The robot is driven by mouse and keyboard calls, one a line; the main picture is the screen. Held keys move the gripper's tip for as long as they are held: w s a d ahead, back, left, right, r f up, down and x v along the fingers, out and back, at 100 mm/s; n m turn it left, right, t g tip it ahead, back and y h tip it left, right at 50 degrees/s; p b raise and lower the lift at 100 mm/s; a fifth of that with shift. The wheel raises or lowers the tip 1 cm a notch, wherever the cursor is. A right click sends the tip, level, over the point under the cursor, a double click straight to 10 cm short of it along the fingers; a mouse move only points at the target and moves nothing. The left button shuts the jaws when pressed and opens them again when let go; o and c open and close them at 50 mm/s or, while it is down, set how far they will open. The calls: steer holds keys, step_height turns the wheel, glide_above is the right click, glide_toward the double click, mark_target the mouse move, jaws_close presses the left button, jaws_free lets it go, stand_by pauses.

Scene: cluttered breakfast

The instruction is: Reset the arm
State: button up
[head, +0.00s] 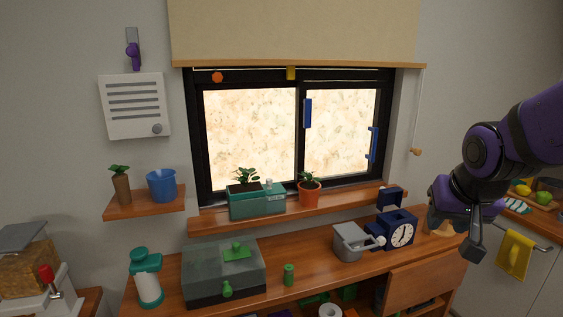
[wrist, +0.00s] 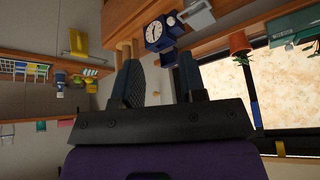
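My arm, purple and black, comes in from the right edge in the head view. My gripper (head: 472,240) hangs in the air in front of the right end of the wooden counter (head: 320,270), near the blue clock (head: 400,232). In the wrist view my gripper (wrist: 163,85) shows two dark fingers with a clear gap between them. Nothing is held. The blue clock also shows beyond the fingertips in the wrist view (wrist: 157,32), apart from them.
A grey box (head: 350,243) stands beside the clock. A green-grey bin (head: 225,275) and a teal bottle (head: 148,280) stand left. A window sill (head: 290,212) holds plants. A yellow towel (head: 514,255) hangs at right. The air around my gripper looks free.

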steer(key=s+r+n, duration=0.1)
steer(key=s+r, duration=0.2)
steer(key=s, duration=0.4)
steer(key=s+r+n, duration=0.1)
steer(key=s+r, duration=0.3)
steer(key=s, duration=0.3)
steer(key=shift+d+r+n+y, duration=0.3)
steer(key=shift+d+y, duration=0.05)
steer(key=shift+y, duration=0.05)
